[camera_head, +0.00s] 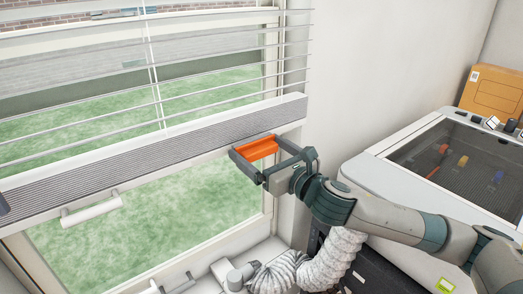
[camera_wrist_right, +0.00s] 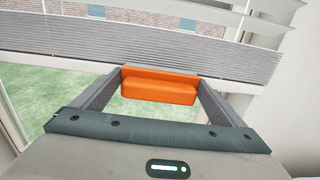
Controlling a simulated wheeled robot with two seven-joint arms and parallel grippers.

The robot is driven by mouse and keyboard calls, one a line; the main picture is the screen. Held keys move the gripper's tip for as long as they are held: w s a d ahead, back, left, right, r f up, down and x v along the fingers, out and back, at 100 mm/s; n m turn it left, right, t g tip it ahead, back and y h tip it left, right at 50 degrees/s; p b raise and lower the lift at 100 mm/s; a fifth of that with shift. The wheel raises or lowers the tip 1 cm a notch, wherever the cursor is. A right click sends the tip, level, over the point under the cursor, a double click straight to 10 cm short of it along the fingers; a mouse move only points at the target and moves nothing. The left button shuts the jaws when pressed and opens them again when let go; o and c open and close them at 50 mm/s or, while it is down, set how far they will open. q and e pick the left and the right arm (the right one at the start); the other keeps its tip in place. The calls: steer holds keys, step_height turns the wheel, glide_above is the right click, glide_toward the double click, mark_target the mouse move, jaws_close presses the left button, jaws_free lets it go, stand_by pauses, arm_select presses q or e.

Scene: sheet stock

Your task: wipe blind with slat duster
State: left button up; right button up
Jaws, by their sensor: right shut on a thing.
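The blind (camera_head: 128,147) hangs across the window, with thin open slats above and a thick stack of gathered slats at its bottom. The slat duster shows as an orange block (camera_head: 257,149) between the fingers of my right gripper (camera_head: 258,155). The right gripper is shut on it, just in front of the right end of the blind's stack. In the right wrist view the orange duster (camera_wrist_right: 160,86) spans the fingertips, with the stack (camera_wrist_right: 160,57) right behind it. I cannot tell whether they touch. The left gripper is not clearly seen; a dark piece shows at the left edge.
A machine with a dark glass lid (camera_head: 465,160) stands at the right, with a cardboard box (camera_head: 495,92) behind it. A white flexible hose (camera_head: 335,262) lies below my right arm. A window handle (camera_head: 92,211) sticks out below the stack.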

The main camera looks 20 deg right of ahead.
mark_target(198, 158)
steer(key=shift+x, duration=1)
steer(key=shift+p, duration=0.3)
steer(key=shift+s+a+r+p, duration=0.1)
steer(key=shift+s+a+p, duration=0.45)
steer(key=shift+a, duration=0.85)
steer(key=shift+s+a+f+p, duration=0.1)
steer(key=shift+s+a+p, duration=0.5)
steer(key=shift+a, duration=0.75)
steer(key=shift+s+a+r+p, duration=0.1)
steer(key=shift+s+a+p, duration=0.45)
steer(key=shift+a, duration=0.85)
steer(key=shift+s+a+p, duration=0.25)
steer(key=shift+a+p, duration=0.1)
steer(key=shift+a, duration=0.45)
steer(key=shift+s+a+p, duration=0.2)
steer(key=shift+a+p, duration=0.1)
steer(key=shift+a, duration=0.55)
steer(key=shift+s+a+p, duration=0.25)
steer(key=shift+a+p, duration=0.1)
steer(key=shift+a, duration=0.45)
steer(key=shift+d, duration=0.1)
